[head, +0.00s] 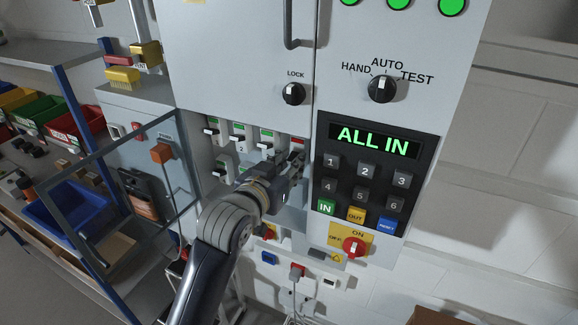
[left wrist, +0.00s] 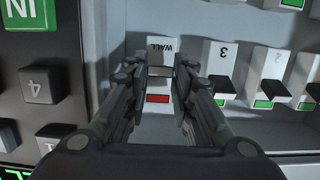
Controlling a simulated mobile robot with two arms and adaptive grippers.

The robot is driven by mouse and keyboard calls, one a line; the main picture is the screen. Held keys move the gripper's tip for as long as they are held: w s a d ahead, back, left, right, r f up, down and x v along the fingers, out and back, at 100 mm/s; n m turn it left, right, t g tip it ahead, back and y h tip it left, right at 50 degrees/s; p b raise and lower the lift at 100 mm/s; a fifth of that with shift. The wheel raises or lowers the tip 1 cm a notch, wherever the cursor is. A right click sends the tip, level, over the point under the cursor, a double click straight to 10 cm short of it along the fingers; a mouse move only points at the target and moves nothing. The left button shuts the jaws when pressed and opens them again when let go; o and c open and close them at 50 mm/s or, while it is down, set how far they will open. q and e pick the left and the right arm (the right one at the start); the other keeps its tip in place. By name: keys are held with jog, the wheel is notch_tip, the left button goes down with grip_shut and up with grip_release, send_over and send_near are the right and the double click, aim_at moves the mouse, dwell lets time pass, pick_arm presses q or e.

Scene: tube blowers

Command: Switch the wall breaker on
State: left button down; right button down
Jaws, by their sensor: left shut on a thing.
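The wall breaker (left wrist: 160,47), labelled WALL, sits at the end of the breaker row and shows a red indicator; in the head view its red mark (head: 296,142) is just above my gripper. My left gripper (head: 297,160) reaches into the breaker recess. In the left wrist view, where the labels are upside down, my left gripper (left wrist: 160,72) has a fingertip on each side of the wall breaker's small lever and is shut on it. The fingers hide part of the lever. My right gripper is in neither view.
Neighbouring breakers, such as breaker 3 (left wrist: 220,65), show green indicators close beside the fingers. The keypad panel (head: 375,175) with an ALL IN display is right of the recess. A red rotary switch (head: 354,247) is below it. An open framed door (head: 75,185) stands at the left.

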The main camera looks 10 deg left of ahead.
pick_arm(q)
jog(key=shift+w+r+g+y, duration=0.1)
jog(key=shift+r+g+y, duration=0.3)
jog(key=shift+r+g, duration=0.6)
jog(key=shift+f+g, duration=0.2)
jog(key=shift+g, duration=0.4)
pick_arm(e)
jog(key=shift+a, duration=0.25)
pick_arm(q)
jog(key=c, duration=1.4)
grip_release()
jog(key=shift+o, duration=0.2)
jog(key=v, duration=1.2)
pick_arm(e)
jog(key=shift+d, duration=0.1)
pick_arm(q)
jog(key=shift+d, duration=0.1)
